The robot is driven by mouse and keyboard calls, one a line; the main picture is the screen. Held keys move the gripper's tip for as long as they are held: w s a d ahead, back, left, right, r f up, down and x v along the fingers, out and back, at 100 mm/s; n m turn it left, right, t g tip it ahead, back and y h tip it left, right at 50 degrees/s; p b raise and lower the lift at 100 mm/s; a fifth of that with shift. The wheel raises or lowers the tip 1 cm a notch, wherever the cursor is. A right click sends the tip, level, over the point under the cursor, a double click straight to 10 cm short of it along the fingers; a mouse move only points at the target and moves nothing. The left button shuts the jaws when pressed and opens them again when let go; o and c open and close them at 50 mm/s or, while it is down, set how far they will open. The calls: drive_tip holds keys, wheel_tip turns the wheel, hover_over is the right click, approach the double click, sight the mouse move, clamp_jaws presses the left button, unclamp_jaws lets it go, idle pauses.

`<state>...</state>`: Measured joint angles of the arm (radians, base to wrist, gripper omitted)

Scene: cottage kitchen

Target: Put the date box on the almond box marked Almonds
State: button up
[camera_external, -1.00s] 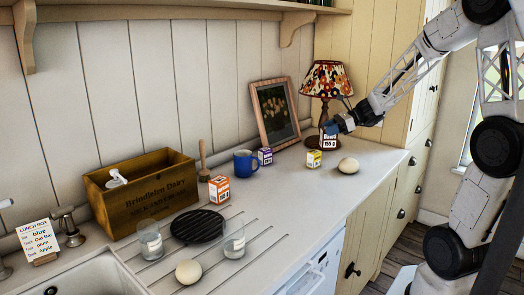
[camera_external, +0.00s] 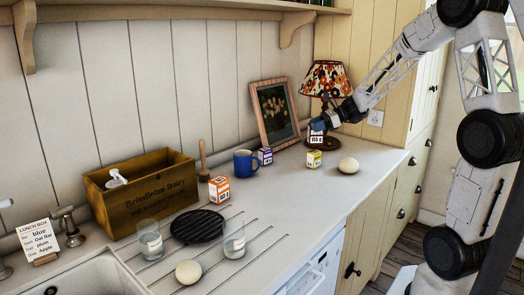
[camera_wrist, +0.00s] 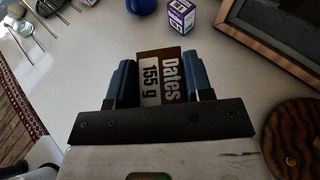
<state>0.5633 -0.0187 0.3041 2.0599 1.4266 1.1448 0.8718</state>
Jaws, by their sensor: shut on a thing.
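My gripper (camera_external: 319,124) is shut on the brown and white date box (camera_external: 316,138), holding it above the counter in front of the lamp. In the wrist view the date box (camera_wrist: 161,77), lettered "Dates" and "155 g", sits between the two blue fingers of my gripper (camera_wrist: 160,82). Three other small boxes stand on the counter: a yellow box (camera_external: 314,159) just below the held box in the picture, a purple box (camera_external: 265,156) beside the blue mug, and an orange box (camera_external: 219,190) further left. I cannot read which one says Almonds. The purple box also shows in the wrist view (camera_wrist: 181,15).
The lamp (camera_external: 327,80) and picture frame (camera_external: 274,113) stand close behind the gripper. A pale round object (camera_external: 348,166) lies right of the yellow box. The blue mug (camera_external: 245,162), glasses, black trivet (camera_external: 197,226) and wooden crate (camera_external: 140,192) are further left.

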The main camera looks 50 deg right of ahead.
sight(314, 134)
drive_tip(key=shift+f, duration=1.75)
drive_tip(key=shift+f, duration=0.1)
drive_tip(key=o, duration=1)
drive_tip(key=v, duration=1.2)
